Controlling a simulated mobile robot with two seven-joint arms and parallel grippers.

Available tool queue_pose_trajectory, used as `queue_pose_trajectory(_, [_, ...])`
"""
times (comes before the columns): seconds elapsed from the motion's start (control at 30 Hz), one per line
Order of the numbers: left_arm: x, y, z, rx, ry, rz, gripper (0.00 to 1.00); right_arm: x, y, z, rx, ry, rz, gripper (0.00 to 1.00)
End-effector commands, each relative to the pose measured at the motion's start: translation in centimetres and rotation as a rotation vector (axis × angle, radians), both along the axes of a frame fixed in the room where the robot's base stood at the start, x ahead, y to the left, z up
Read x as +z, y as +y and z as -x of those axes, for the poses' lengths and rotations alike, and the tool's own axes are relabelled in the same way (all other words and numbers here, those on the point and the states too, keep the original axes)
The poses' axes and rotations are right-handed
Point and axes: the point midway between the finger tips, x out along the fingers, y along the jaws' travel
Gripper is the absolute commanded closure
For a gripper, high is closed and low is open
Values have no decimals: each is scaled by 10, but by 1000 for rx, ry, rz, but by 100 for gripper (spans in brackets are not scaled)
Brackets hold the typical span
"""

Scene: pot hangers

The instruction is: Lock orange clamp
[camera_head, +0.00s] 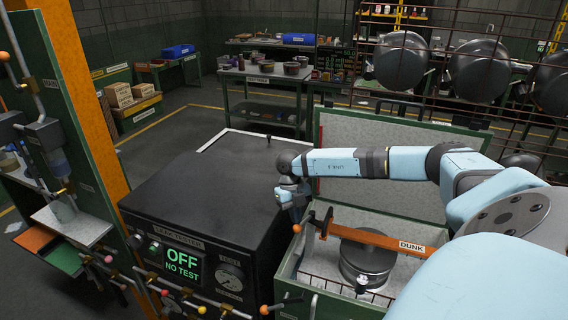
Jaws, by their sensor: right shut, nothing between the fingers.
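My right gripper (291,200) is shut and empty. It points down near the front right edge of the black leak tester. An orange ball (297,228) shows just below its fingertips; I cannot tell whether they touch. An orange bar marked DUNK (378,238) lies across a round dark metal pot (367,268) in the open green tank. A lever with an orange-red knob (265,310) shows at the bottom. No part is plainly marked as the orange clamp, and whether one is locked cannot be told. My left gripper is not in view.
The leak tester (215,190) has a screen (182,262) reading OFF NO TEST and a round gauge (230,284). The tank's lid (390,140) stands open behind my arm. Several dark pots hang on a rack (478,70) at the upper right. An orange post (85,80) stands at the left.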

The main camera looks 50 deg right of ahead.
Motion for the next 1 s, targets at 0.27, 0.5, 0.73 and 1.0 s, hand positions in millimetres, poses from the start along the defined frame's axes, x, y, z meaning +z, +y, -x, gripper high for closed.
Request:
queue_pose_trajectory(0.27, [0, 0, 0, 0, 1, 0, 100, -1, -1, 13, 95, 1, 1, 100])
queue_pose_trajectory(0.5, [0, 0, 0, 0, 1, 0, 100, -1, -1, 17, 92, 0, 0, 100])
queue_pose_trajectory(0.73, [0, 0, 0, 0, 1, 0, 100, -1, 0, 18, 92, 0, 0, 100])
queue_pose_trajectory(1.0, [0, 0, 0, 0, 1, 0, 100, -1, 0, 17, 92, -1, -1, 100])
